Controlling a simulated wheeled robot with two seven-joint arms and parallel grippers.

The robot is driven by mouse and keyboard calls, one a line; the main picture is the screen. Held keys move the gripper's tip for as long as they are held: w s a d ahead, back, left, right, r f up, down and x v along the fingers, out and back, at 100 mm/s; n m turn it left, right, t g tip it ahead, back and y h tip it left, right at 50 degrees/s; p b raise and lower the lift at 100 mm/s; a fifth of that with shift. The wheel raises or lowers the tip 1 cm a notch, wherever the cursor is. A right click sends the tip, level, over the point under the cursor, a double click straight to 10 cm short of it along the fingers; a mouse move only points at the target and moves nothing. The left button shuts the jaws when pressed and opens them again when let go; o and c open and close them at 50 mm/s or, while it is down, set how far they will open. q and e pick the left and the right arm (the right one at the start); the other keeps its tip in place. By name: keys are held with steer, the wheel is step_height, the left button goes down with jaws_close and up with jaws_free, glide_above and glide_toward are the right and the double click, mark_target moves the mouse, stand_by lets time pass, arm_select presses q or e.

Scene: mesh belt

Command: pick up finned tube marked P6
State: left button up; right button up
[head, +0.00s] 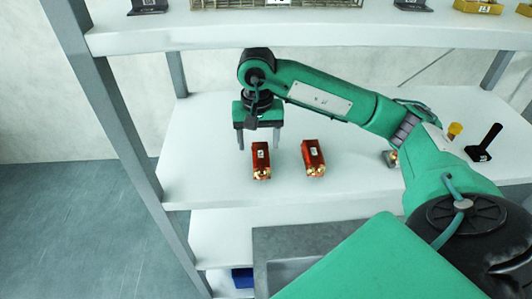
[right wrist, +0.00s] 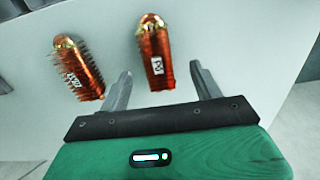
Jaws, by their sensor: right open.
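Two copper-red finned tubes with brassy ends and small white labels lie on the middle shelf. One finned tube (head: 261,160) is just in front of and below my right gripper (head: 259,146); the other finned tube (head: 314,158) lies to its right. In the right wrist view the nearer tube (right wrist: 156,58) lies ahead of the open fingers, roughly in line with the gap between them (right wrist: 162,86). The other tube (right wrist: 78,68) is left of the fingers there. The labels are too small to read surely, so I cannot tell which is P6. My right gripper is empty.
A black upright part (head: 485,143) and a yellow part (head: 454,130) stand at the shelf's right, partly near my arm. An upper shelf (head: 300,33) with a wire basket (head: 270,4) overhangs the back. The middle shelf's left part is clear.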

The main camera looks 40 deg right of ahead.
mark_target(261, 154)
steer(key=shift+f, duration=0.4)
steer(key=shift+d+f+p, duration=0.15)
steer(key=shift+f+p, duration=0.15)
steer(key=f+p, duration=0.3)
steer(key=f, duration=0.1)
steer(key=shift+w+d+f, duration=0.1)
steer(key=shift+w+d, duration=0.05)
steer(key=shift+d, duration=0.1)
steer(key=shift+f, duration=0.45)
arm_select(q)
steer(key=r, duration=0.4)
steer(key=shift+d+r, duration=0.1)
steer(key=shift+d, duration=0.3)
arm_select(e)
steer(key=c, duration=1.3)
